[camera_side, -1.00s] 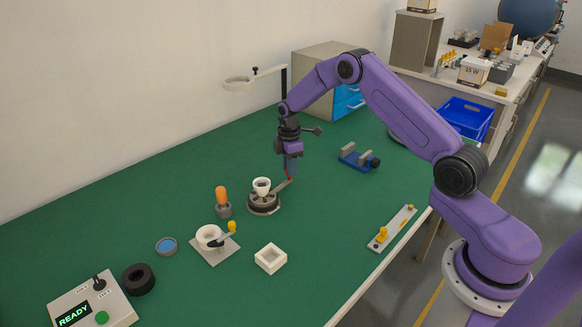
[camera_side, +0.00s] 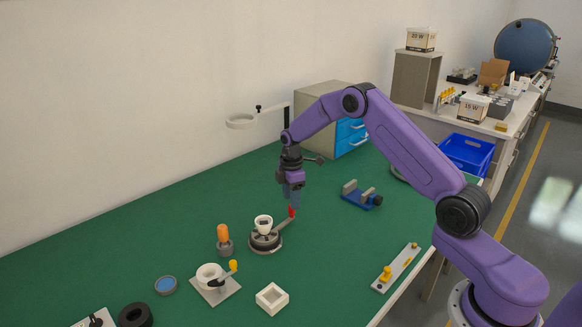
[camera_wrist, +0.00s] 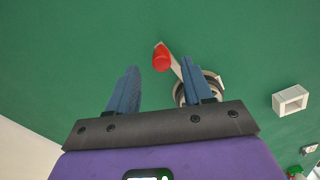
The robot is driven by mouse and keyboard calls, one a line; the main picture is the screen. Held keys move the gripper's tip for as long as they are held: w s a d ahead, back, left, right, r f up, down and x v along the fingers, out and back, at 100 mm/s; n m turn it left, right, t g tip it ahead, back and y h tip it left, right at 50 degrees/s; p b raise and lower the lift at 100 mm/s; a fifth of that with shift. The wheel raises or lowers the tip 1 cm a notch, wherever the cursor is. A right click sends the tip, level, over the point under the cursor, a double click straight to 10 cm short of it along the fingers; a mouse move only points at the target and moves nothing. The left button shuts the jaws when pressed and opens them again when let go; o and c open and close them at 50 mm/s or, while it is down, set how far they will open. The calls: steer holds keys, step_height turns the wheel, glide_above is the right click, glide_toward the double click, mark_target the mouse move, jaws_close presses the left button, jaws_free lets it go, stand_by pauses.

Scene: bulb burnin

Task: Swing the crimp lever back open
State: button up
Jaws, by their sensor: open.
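The crimp lever (camera_side: 284,222) is a grey bar with a red knob (camera_side: 291,211) at its outer end. It points up and to the right from the round dark crimp base (camera_side: 265,243), which holds a white cup (camera_side: 264,224). My gripper (camera_side: 291,205) is just above the knob, pointing down. In the wrist view my gripper (camera_wrist: 160,66) is open and empty, with the red knob (camera_wrist: 162,61) between the lines of its fingertips. The right finger hides part of the crimp base (camera_wrist: 213,88).
An orange-topped holder (camera_side: 224,240) stands left of the base, and a white-cup fixture with yellow knob (camera_side: 210,278) sits in front. A blue vise (camera_side: 361,196) stands to the right. The green table between is clear.

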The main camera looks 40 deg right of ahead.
step_height(320, 180, up, 15)
steer(key=shift+f, duration=0.15)
stand_by(0.4)
steer(key=s+a+r, duration=0.2)
steer(key=s+a, duration=0.7)
steer(key=s, duration=0.1)
steer(key=s+a+r, duration=0.3)
steer(key=s+a, duration=0.6)
steer(key=s, duration=0.1)
steer(key=s+d+f, duration=0.1)
steer(key=s+d, duration=0.1)
steer(key=s, duration=0.9)
steer(key=s+d+f+m, duration=0.1)
steer(key=s+f, duration=0.1)
steer(key=s, duration=1)
steer(key=shift+s+d, duration=0.25)
steer(key=shift+d, duration=0.1)
